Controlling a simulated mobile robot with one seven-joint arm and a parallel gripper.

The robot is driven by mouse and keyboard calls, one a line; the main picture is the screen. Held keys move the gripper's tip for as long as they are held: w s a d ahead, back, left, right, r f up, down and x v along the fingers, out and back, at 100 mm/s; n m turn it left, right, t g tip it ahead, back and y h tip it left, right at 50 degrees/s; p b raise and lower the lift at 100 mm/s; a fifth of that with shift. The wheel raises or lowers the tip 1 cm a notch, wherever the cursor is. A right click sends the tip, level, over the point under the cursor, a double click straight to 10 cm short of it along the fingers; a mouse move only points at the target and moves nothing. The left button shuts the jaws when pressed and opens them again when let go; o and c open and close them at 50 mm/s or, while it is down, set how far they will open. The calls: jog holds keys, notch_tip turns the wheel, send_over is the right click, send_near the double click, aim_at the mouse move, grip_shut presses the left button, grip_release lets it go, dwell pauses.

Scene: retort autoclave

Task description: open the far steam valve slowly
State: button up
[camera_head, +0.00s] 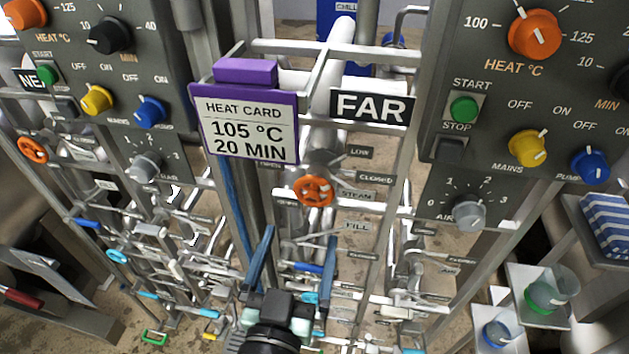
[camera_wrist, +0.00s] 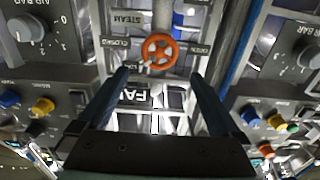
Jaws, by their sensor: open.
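The far steam valve is an orange spoked handwheel (camera_head: 313,190) below the FAR sign (camera_head: 372,106), beside a STEAM label (camera_head: 357,195) and a CLOSED label (camera_head: 375,178). In the wrist view the orange handwheel (camera_wrist: 159,50) shows beyond and between my fingertips. My gripper (camera_head: 300,237) is open, its two blue fingers pointing up toward the wheel from below in the head view. It also shows in the wrist view (camera_wrist: 159,75), with nothing between the fingers. The wheel appears apart from the fingers; the exact gap cannot be told.
A purple-edged heat card (camera_head: 248,125) reads 105 °C, 20 MIN, left of the FAR sign. Metal rails and pipes surround the wheel. Control panels stand at left (camera_head: 95,60) and right (camera_head: 500,150). Another orange wheel (camera_head: 33,149) is at far left. Cups stand on shelves at lower right.

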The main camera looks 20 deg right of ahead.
aim_at(313, 193)
jog(key=p+x, duration=0.4)
jog(key=x, duration=0.6)
jog(key=shift+w+d+r, duration=0.15)
jog(key=shift+d, duration=0.05)
jog(key=shift+w+d, duration=0.4)
jog(key=shift+w, duration=0.25)
jog(key=c, duration=1.1)
